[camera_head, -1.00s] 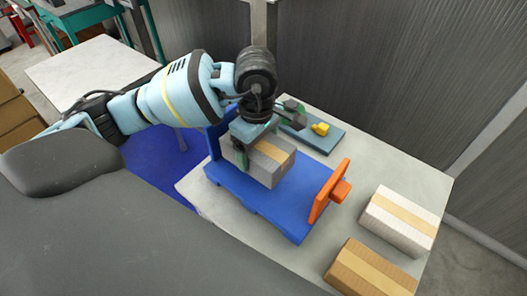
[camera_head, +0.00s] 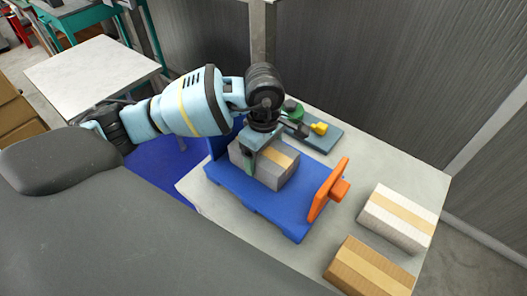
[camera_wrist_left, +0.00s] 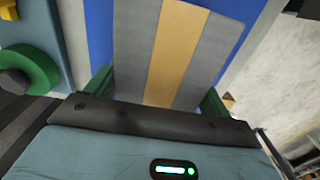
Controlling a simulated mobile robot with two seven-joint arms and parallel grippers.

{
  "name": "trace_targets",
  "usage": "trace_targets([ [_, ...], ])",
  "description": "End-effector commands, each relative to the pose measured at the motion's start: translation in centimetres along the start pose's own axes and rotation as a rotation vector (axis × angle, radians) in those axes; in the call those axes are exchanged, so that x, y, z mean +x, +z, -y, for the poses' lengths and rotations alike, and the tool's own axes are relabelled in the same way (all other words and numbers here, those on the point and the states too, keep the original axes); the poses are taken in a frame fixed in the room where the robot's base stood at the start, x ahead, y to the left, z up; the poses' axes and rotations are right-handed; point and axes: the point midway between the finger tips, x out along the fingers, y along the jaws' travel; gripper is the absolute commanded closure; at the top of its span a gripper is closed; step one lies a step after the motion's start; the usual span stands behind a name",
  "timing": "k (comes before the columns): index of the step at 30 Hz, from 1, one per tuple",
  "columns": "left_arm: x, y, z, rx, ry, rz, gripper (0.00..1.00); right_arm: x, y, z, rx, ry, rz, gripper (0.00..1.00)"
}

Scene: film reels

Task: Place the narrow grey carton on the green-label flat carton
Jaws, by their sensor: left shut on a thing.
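A grey carton with a tan tape stripe (camera_head: 277,171) is at the blue fixture, under my left gripper (camera_head: 262,153). In the left wrist view the carton (camera_wrist_left: 205,58) lies between the two green fingers of the gripper (camera_wrist_left: 158,90), which is shut on it. The head view does not show clearly whether the carton touches the blue surface below. A green label does not show on any carton, so I cannot tell which one is the green-label flat carton. My right gripper is not in view.
The blue fixture (camera_head: 278,213) has an orange clamp plate (camera_head: 326,190) at its right. A white carton (camera_head: 398,218) and a brown carton (camera_head: 370,267) lie on the grey table (camera_head: 380,165) at right. A slate-coloured base (camera_head: 326,138) with green and yellow parts stands behind.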

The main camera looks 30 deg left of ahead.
Motion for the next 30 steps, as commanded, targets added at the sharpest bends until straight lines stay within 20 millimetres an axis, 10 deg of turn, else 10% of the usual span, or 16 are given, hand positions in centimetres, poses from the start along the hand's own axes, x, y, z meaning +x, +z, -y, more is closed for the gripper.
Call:
trace_targets([
  [3,0.3,0.0,0.0,0.000,0.000,0.000,0.52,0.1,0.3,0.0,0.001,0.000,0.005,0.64],
  [4,0.4,0.0,0.0,0.000,-0.001,0.000,0.16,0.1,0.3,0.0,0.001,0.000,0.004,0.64],
  [8,0.3,0.0,0.0,0.000,0.000,0.000,0.00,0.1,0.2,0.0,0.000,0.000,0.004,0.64],
  [19,-0.8,0.0,-0.1,0.000,0.002,0.001,0.00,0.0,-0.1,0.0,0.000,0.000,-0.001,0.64],
  [30,-7.9,0.0,-0.1,0.000,0.005,0.000,0.00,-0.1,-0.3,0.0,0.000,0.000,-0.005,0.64],
])
